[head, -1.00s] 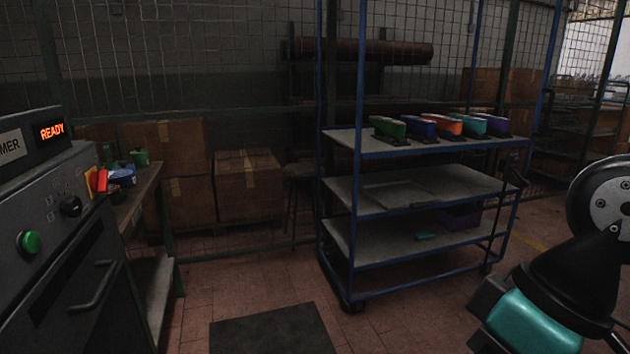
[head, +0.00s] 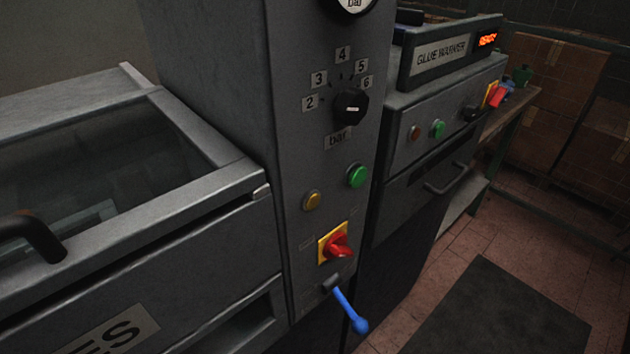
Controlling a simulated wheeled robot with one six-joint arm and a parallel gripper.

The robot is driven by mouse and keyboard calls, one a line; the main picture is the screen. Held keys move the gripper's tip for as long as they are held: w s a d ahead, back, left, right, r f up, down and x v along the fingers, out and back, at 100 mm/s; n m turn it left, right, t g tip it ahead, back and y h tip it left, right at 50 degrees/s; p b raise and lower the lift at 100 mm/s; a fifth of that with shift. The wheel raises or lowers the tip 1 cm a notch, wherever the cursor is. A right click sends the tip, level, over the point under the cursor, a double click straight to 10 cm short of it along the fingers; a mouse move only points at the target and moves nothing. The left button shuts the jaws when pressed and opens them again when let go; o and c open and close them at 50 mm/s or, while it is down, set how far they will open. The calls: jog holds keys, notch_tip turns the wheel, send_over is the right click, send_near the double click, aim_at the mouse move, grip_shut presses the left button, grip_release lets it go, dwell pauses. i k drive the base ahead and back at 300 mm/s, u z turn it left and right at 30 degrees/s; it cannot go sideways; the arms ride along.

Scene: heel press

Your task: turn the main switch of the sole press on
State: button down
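A grey press column (head: 290,120) stands in the middle of the head view. It carries a red rotary switch (head: 338,246) on a yellow plate (head: 326,239), low on its front panel. The red handle looks slanted, but I cannot tell clearly whether it is set on or off. A lever with a blue handle (head: 348,309) hangs just below the switch. My gripper is not in view.
Right of the column stands the glue warmer (head: 440,100) with a lit orange display (head: 487,39) and its own red switch (head: 497,97). At left is a machine with a glass-topped lid (head: 100,180) and a black handle (head: 32,232). A dark mat (head: 490,315) lies on the floor at right.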

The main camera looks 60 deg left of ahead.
aim_at(336, 247)
jog(key=u, duration=2.5)
jog(key=k, duration=1.65)
jog(key=z, duration=0.8)
jog(key=i, duration=1)
